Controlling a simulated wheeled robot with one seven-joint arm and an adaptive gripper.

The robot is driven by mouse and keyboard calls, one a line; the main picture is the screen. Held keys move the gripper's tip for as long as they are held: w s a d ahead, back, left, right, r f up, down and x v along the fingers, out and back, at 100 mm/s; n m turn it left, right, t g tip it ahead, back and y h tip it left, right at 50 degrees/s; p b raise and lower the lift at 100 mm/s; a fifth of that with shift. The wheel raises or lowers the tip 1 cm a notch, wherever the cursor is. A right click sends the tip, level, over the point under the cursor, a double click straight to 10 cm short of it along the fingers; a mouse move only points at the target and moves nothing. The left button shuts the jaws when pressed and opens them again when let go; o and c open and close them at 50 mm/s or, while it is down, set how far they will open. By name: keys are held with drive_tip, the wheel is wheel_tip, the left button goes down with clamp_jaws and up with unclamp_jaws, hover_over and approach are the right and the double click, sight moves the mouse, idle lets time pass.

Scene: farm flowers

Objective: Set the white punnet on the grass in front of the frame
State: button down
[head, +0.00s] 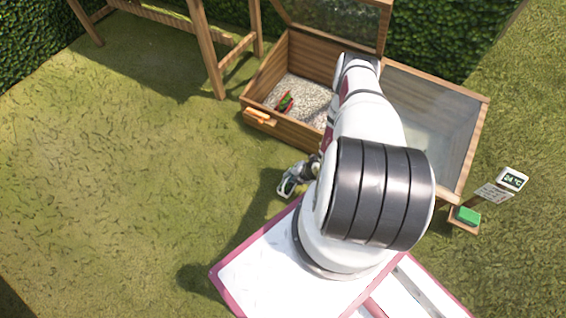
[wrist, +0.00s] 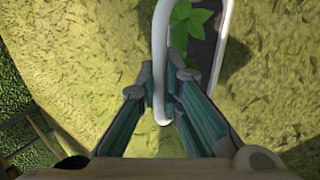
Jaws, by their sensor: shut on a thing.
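The white punnet (wrist: 159,40) shows at the top of the wrist view, with dark soil and green leaves inside its pale rim. My gripper (wrist: 161,75) is shut on its near rim, one finger on each side of the wall. In the head view the punnet (head: 286,187) hangs tilted from my gripper (head: 299,176), over the grass in front of the wooden frame (head: 285,127). I cannot tell whether it touches the grass. My arm hides part of the frame.
The frame's left bay holds gravel (head: 305,95) and a small red and green item (head: 284,102). An orange-brown handle (head: 258,116) sits on its front. Grass (head: 120,190) at left is clear.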

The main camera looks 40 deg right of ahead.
drive_tip(key=w+d+f+b, duration=0.3)
drive_tip(key=w+f+b, duration=0.1)
drive_tip(key=w, duration=0.6)
drive_tip(key=shift+w+f+b, duration=0.25)
drive_tip(key=shift+w+b, duration=0.15)
drive_tip(key=shift+b, duration=0.3)
drive_tip(key=shift+f, duration=0.2)
drive_tip(key=c, duration=1.8)
unclamp_jaws()
drive_tip(key=shift+o, duration=0.2)
drive_tip(key=shift+r, duration=0.1)
